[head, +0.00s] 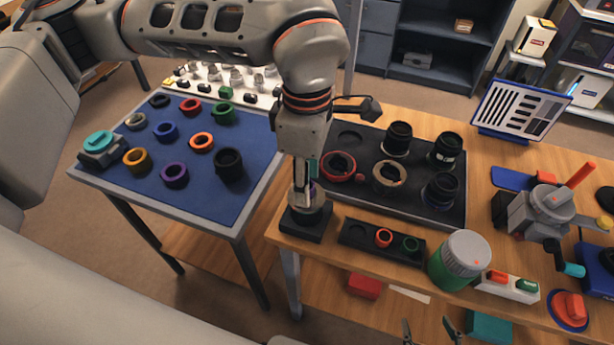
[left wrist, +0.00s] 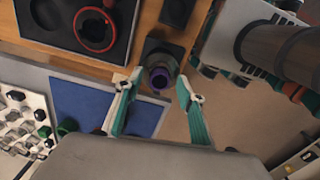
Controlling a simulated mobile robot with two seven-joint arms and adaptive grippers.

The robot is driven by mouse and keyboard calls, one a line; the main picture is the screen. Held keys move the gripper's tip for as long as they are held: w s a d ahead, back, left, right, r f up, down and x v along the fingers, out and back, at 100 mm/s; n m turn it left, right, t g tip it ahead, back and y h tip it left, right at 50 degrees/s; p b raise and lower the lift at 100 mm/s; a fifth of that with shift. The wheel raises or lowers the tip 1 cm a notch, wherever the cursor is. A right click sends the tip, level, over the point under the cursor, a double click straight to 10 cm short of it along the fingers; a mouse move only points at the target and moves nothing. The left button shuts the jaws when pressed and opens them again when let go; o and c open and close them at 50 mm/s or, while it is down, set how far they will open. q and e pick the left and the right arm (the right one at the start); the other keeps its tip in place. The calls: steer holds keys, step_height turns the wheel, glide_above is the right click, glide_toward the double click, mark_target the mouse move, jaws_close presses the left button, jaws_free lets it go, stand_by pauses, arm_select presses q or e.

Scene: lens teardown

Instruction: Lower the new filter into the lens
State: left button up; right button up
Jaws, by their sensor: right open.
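The lens (head: 309,214) stands upright in a black square holder (head: 297,232) at the table's near left corner. A purple ring, which looks like the filter, shows at the lens's top in the left wrist view (left wrist: 159,79); I cannot tell how deep it sits. My left gripper (head: 303,187) points down at the lens. In the left wrist view its two fingers (left wrist: 158,82) are spread, one on each side of the ring, with gaps visible. My right gripper (head: 430,332) is open and empty at the bottom edge, in front of the table.
A blue mat (head: 190,205) on the left table holds several coloured rings. A dark tray (head: 440,215) with several lens parts lies behind the lens. A small tray (head: 352,234) with red and green rings and a green jar (head: 457,262) stand to the right.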

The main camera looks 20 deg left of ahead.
stand_by(0.3)
arm_select(q)
step_height(320, 180, up, 12)
stand_by(0.5)
stand_by(0.4)
